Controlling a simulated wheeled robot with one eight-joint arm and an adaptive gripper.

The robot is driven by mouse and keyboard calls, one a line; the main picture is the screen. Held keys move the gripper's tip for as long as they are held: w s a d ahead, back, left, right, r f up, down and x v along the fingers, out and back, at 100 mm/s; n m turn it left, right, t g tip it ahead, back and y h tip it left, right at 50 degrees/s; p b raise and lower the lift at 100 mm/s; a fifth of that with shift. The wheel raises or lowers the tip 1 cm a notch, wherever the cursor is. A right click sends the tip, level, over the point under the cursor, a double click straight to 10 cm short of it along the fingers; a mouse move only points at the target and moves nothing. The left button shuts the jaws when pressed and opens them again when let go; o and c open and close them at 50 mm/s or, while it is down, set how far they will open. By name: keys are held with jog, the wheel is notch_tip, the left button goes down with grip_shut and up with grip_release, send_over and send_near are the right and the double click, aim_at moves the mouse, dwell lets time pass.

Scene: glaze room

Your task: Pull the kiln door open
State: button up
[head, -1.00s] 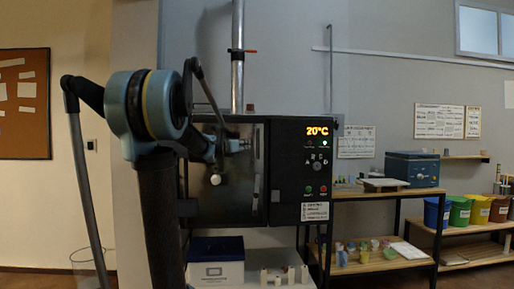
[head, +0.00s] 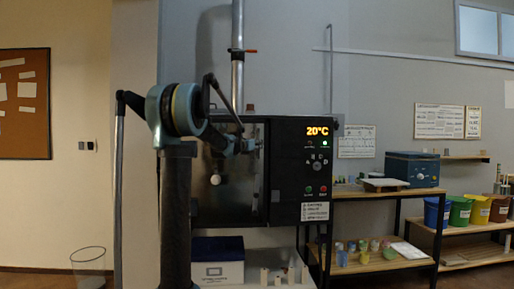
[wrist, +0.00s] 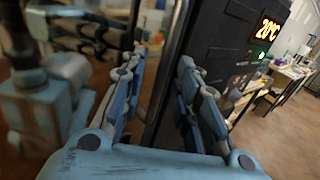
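The dark kiln door (head: 237,190) faces me on the front of the kiln, left of its control panel (head: 317,160). The door looks shut or nearly so; I cannot tell whether there is a gap. A white round knob (head: 215,180) shows on the door's front. My gripper (head: 250,145) is at the door's right side, near the upright handle (head: 264,165). In the wrist view my gripper's two fingers (wrist: 160,88) are spread apart, with a dark upright bar, seemingly the handle, between them. I see no clear contact. My arm hides the door's left part.
A wooden shelf unit (head: 375,194) with a blue box (head: 412,169) and small pots stands right of the kiln. Colored bins (head: 460,211) stand farther right. A storage box (head: 218,260) sits below the kiln. A wire basket (head: 89,262) is on the floor at left.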

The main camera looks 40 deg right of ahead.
jog(key=shift+x, duration=1.2)
grip_shut()
